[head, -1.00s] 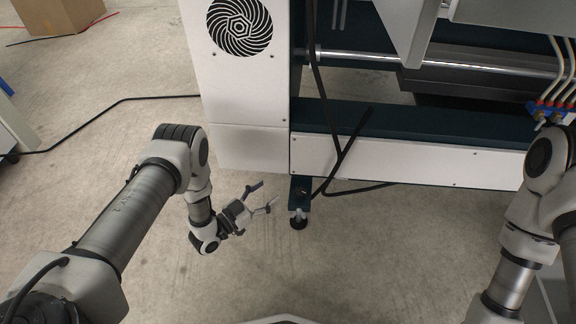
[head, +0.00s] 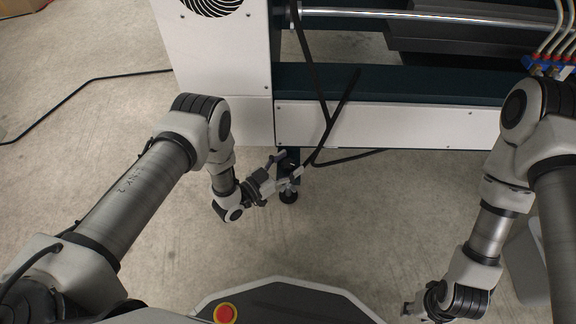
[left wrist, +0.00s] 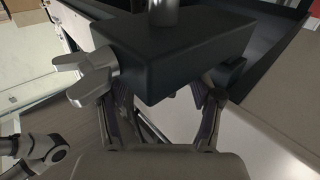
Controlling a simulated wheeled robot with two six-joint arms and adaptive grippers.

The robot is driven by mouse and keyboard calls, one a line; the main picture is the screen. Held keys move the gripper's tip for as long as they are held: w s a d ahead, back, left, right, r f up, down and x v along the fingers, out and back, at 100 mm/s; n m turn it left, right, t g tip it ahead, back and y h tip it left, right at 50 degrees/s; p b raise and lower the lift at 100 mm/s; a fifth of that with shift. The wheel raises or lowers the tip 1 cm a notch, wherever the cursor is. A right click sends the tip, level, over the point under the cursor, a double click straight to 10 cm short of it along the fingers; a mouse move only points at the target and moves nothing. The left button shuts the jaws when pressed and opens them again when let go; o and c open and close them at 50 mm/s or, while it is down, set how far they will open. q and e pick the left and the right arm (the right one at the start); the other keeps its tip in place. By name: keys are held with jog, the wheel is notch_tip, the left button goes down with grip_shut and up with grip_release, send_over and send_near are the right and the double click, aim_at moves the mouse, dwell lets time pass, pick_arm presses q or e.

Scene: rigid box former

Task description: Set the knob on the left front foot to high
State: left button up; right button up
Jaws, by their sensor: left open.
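The left front foot (head: 288,196) stands under the machine's corner, with a dark bracket and a round black pad. In the left wrist view, a dark block (left wrist: 180,60) fills the upper middle with a metal stem (left wrist: 163,12) on it. A silver lobed knob (left wrist: 82,76) sticks out of the block's left side. My left gripper (head: 289,164) is open at the foot, its fingers overlapping the bracket in the head view. In the left wrist view the block hides its fingertips, and the knob lies left of the fingers. My right gripper (head: 412,309) is partly visible low in the head view; its jaws are unclear.
The white machine panel (head: 390,124) and dark beam (head: 400,85) stand above and behind the foot. Black cables (head: 325,135) hang down close to the right of the foot. Bare floor (head: 370,215) lies in front. My base with a red button is at the bottom.

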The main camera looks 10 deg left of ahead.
pick_arm(q)
jog(key=c, duration=1.2)
jog(key=shift+o, duration=0.2)
jog(key=shift+r+n+t+y+p, duration=0.2)
jog(key=shift+n+t+y+p, duration=0.1)
jog(key=shift+y+p, duration=0.15)
jog(key=shift+d+r+n+t+y+p, duration=0.1)
jog(key=shift+r+n+t+y+p, duration=0.05)
jog(key=shift+n+t+y+p, duration=0.7)
jog(key=n+y+p, duration=0.1)
jog(key=n+y, duration=0.1)
jog(key=y, duration=0.1)
jog(key=shift+t, duration=0.35)
jog(key=shift+f+n+y+p, duration=0.25)
jog(key=shift+f+y+p, duration=0.05)
jog(key=shift+y, duration=0.3)
jog(key=o, duration=1.2)
jog(key=shift+c, duration=0.2)
